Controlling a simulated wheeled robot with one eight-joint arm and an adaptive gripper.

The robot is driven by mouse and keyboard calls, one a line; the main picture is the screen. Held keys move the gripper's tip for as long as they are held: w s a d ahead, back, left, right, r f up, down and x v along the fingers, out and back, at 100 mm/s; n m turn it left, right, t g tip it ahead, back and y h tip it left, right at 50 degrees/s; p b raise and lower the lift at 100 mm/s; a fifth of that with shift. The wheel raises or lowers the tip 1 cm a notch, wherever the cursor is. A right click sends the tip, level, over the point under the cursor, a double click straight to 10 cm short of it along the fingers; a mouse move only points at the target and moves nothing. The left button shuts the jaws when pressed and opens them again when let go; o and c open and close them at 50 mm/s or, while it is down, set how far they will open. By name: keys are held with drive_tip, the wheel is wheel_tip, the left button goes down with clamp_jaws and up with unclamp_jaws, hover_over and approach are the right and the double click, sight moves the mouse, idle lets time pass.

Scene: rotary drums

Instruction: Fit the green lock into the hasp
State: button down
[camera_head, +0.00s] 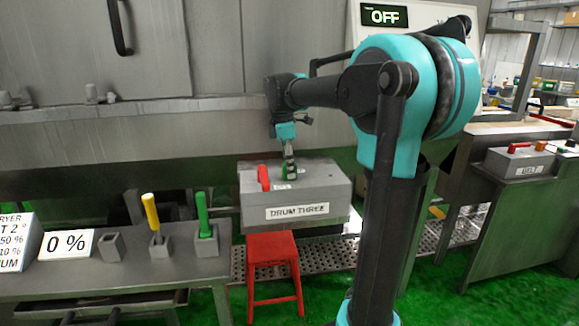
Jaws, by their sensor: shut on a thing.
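My gripper (289,157) points down over the top of the grey box labelled DRUM THREE (340,190), near the middle of the picture. The hasp cannot be made out at this size. I cannot tell whether the lock touches it or is apart from it.
A red stool (272,248) stands below the box. A BELT box (518,160) sits at right.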

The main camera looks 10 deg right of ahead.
drive_tip(key=c, duration=1.2)
unclamp_jaws()
drive_tip(key=r, duration=0.4)
drive_tip(key=a+r, duration=0.1)
drive_tip(key=r, duration=0.7)
drive_tip(key=shift+a, duration=0.25)
